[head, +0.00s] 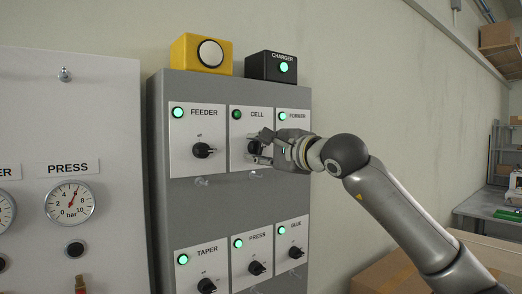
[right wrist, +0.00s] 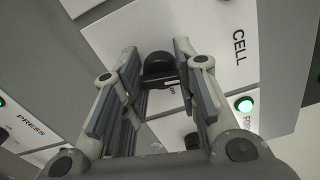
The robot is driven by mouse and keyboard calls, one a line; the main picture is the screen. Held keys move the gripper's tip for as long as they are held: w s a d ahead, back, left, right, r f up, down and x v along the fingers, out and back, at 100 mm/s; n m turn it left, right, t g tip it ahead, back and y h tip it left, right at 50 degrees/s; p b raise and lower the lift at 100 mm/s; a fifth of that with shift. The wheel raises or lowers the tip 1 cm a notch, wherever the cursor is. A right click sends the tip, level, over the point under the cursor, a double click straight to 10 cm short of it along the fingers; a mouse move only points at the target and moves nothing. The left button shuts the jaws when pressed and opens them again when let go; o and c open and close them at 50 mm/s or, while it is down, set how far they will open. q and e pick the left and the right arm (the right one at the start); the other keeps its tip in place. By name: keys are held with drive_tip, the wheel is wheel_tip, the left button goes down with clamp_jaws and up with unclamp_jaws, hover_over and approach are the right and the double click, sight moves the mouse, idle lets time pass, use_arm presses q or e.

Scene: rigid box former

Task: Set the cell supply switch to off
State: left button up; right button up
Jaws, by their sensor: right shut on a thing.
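The cell supply switch is a black rotary knob (head: 252,147) on the white CELL plate (head: 239,163), in the top row of the grey cabinet. The lamp (head: 236,114) on this plate is a darker green than the bright lamps around it. My right gripper (head: 261,148) reaches in from the right and is shut on the knob. In the right wrist view the knob (right wrist: 158,66) sits between the two fingers, with part of an "on" mark beside it. The fingers partly hide the knob, and I cannot tell exactly which way it points. My left gripper is not in view.
The FEEDER knob (head: 203,150) is close on the left and the FORMER plate (head: 294,120) close on the right, partly behind my gripper. TAPER, PRESS and GLUE switches are below. A yellow button box (head: 201,53) and a black CHARGER box (head: 277,67) stand on top.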

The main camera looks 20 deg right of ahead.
drive_tip(key=shift+n, duration=1.1)
drive_tip(key=shift+f, duration=0.1)
drive_tip(key=shift+c, duration=0.2)
drive_tip(key=o, duration=1)
drive_tip(key=shift+o, duration=0.2)
drive_tip(key=shift+s, duration=0.1)
drive_tip(key=v, duration=1.1)
drive_tip(key=shift+s, duration=0.4)
